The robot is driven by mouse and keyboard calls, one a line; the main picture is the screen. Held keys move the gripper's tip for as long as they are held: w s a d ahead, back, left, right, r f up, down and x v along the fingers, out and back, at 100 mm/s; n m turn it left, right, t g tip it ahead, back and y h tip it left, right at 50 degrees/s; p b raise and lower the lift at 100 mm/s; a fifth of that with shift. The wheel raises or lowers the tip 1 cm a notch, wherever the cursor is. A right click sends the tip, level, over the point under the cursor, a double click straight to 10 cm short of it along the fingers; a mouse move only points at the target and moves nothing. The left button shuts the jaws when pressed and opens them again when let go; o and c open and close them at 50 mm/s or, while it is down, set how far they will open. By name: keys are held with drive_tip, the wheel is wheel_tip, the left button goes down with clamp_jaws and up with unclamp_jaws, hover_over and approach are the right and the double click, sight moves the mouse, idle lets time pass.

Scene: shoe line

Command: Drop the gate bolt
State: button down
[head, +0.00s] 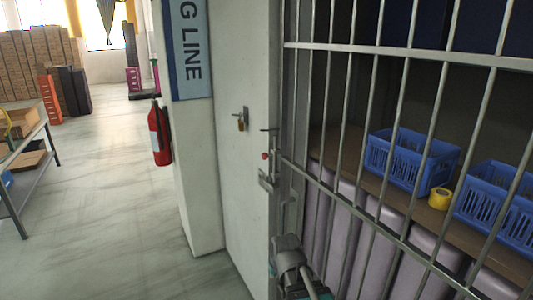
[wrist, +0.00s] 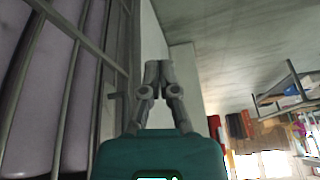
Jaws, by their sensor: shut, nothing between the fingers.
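The barred gate (head: 345,150) fills the right of the head view, and its bars run along the left of the wrist view. Bolt hardware with a small red knob (head: 265,156) is at the gate's left edge, beside the white wall post. A metal latch plate (head: 266,181) is just below the knob. I cannot tell whether the bolt is raised or lowered. My gripper (head: 287,242) is below this hardware, close to the gate's edge. In the wrist view its fingers (wrist: 158,68) are together and empty. The red knob is not clear in the wrist view.
A red fire extinguisher (head: 159,133) is mounted further left. Behind the bars are blue baskets (head: 408,160) and yellow tape (head: 440,198) on a shelf. The floor (head: 110,200) at left is open beside a metal rack (head: 22,165).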

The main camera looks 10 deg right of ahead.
drive_tip(key=w+a+r+t+p, duration=0.1)
drive_tip(key=w+r+t, duration=0.35)
drive_tip(key=w, duration=0.45)
drive_tip(key=m+t+h+p, duration=0.2)
drive_tip(key=t+p, duration=0.2)
drive_tip(key=t, duration=0.8)
approach(265, 154)
drive_tip(key=s+a+r, duration=0.1)
drive_tip(key=s+r, duration=0.2)
drive_tip(key=s, duration=0.1)
drive_tip(key=shift+w+d+r+h, duration=0.15)
drive_tip(key=shift+r+h, duration=0.15)
drive_tip(key=shift+r, duration=0.35)
drive_tip(key=shift+w, duration=0.1)
drive_tip(key=shift+w+d+f+b, duration=0.1)
drive_tip(key=shift+w+d+f, duration=0.1)
drive_tip(key=shift+w, duration=1.7)
drive_tip(key=shift+w+d+f+b, duration=0.1)
drive_tip(key=shift+w+f, duration=0.1)
drive_tip(key=shift+w, duration=1.65)
drive_tip(key=shift+w+d+f+b, duration=0.1)
drive_tip(key=shift+w+d+f, duration=0.05)
drive_tip(key=shift+w, duration=1.75)
